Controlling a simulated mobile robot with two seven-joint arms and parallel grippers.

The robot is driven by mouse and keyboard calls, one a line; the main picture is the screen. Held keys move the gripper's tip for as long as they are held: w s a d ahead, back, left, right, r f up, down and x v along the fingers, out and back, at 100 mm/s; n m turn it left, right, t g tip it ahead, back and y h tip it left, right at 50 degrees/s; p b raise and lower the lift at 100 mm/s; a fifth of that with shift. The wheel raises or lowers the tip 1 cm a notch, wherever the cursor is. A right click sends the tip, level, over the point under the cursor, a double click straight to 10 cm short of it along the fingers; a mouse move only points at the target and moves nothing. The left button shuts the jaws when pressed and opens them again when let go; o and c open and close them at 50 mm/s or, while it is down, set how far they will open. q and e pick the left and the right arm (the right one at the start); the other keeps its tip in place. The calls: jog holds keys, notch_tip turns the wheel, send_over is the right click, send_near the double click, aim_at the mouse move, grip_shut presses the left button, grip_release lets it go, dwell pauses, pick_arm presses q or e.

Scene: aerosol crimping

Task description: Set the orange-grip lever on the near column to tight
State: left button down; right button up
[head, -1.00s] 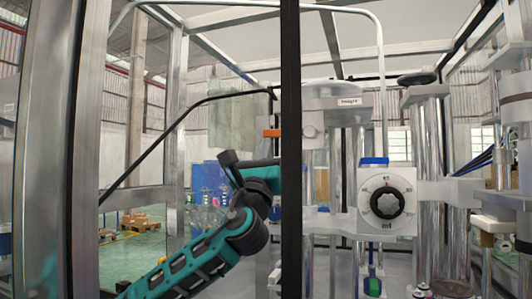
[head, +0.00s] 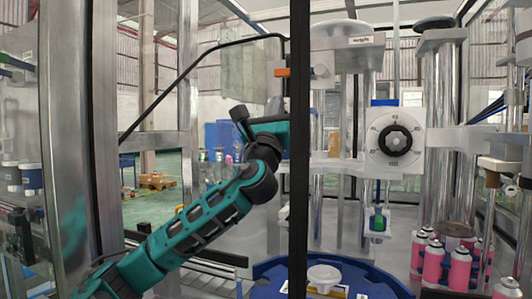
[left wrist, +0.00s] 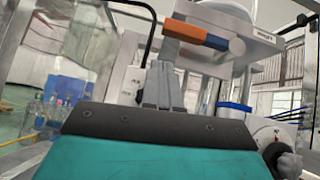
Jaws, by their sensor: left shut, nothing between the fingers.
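The orange-grip lever (head: 283,72) sticks out to the left from the near column's white upper block (head: 345,55), beside a black frame post. It looks about level. In the left wrist view its orange grip (left wrist: 192,32) crosses the top, with a blue part at its right end. My left gripper (head: 275,102) is just below the lever, partly behind the post. In the left wrist view the grey fingers (left wrist: 168,62) point up under the grip's left end, shut and empty. I cannot tell whether they touch it. My right gripper is not in view.
A white dial box with a black knob (head: 395,140) is right of the column. A blue round tray (head: 268,270) and several pink cans (head: 460,268) are lower down. The black post (head: 299,180) and metal frame (head: 65,150) stand in front.

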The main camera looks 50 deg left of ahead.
pick_arm(q)
jog(key=b+v, duration=0.4)
jog(key=v, duration=0.6)
jog(key=shift+s+a+b, duration=0.15)
jog(key=shift+a+b, duration=0.1)
jog(key=shift+b, duration=0.1)
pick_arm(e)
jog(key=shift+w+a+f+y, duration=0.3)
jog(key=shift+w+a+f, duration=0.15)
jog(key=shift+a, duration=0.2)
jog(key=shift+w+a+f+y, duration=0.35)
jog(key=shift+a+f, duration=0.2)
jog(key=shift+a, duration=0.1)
pick_arm(q)
jog(key=shift+f, duration=0.1)
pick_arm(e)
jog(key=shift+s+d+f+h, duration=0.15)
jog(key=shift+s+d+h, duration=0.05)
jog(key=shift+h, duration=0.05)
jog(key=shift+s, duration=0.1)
